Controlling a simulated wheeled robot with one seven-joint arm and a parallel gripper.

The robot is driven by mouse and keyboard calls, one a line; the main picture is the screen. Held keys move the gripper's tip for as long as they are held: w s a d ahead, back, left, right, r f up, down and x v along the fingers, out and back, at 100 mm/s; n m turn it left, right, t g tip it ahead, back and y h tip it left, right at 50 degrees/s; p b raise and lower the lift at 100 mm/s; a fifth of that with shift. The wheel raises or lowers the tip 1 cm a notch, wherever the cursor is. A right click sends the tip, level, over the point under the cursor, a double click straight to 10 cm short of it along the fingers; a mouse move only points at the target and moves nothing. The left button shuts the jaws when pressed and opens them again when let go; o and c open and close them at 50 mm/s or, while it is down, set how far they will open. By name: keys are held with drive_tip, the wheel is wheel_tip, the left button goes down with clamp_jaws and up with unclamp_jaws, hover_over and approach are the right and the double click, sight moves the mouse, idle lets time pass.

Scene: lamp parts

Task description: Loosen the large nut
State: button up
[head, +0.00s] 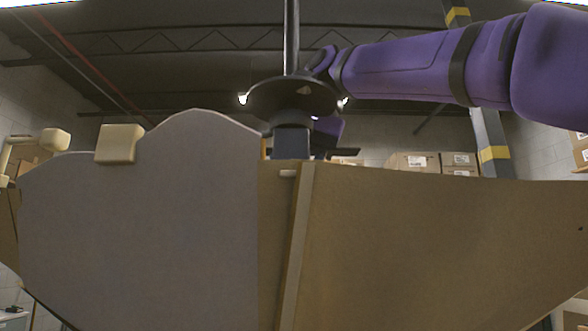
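A dark round disc (293,97) with a thin upright pole (291,35) rises at the middle of the head view. A dark, thick cylinder (292,142) stands under the disc, at the table's edge. I cannot make out the large nut as a separate part. My purple arm comes in from the right and bends down behind the disc. My gripper is mostly hidden behind the disc and cylinder. Its fingers cannot be made out, nor whether they touch anything.
The brown table (430,240) fills the lower right. A large grey panel with a curved top (140,220) covers the lower left, with a pale block (119,143) at its top edge. Cardboard boxes (415,162) stand far behind. The table top is hidden at this low angle.

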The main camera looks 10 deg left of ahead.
idle(0.3)
drive_tip(key=o, duration=0.9)
